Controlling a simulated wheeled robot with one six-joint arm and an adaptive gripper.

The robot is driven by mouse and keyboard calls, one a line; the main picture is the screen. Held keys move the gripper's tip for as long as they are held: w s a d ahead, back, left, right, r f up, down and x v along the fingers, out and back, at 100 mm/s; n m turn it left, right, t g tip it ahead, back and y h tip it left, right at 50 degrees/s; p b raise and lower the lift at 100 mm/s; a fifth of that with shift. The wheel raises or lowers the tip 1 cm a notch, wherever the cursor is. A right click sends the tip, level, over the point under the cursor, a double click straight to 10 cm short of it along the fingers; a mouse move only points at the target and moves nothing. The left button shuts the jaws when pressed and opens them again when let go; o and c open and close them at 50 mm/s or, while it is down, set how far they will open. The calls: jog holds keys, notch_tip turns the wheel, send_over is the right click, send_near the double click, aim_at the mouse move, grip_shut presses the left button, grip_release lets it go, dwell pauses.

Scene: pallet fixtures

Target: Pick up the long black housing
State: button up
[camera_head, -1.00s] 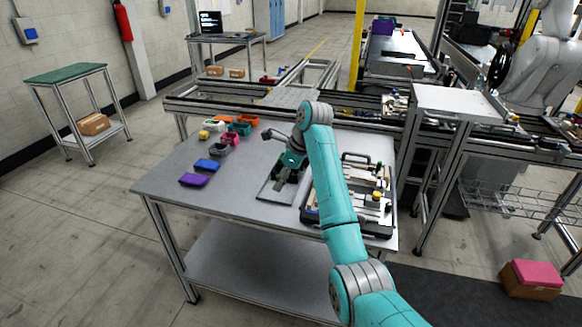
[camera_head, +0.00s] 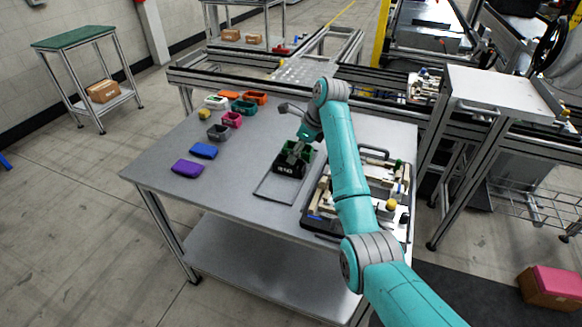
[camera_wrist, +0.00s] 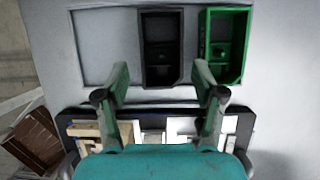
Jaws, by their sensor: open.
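The long black housing (camera_head: 288,168) stands upright and open-topped in a shallow marked tray area on the table. In the wrist view the black housing (camera_wrist: 161,48) lies just beyond my fingers, roughly centred between them. A green housing (camera_head: 306,152) stands close beside it, and in the wrist view this green housing (camera_wrist: 226,50) is to its right. My gripper (camera_wrist: 161,70) is open and empty, its two fingers spread wider than the black housing. In the head view my gripper (camera_head: 298,148) is at the housings, and my arm hides part of them.
A fixture tray (camera_head: 312,222) with several parts is right of the housings. Several small coloured housings, including blue (camera_head: 204,151) and purple (camera_head: 187,168) ones, lie at the table's left. The table's front left (camera_head: 215,200) is clear. A conveyor frame runs behind.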

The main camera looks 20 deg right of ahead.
aim_at(290, 166)
jog(key=shift+x, duration=3.1)
jog(key=c, duration=1)
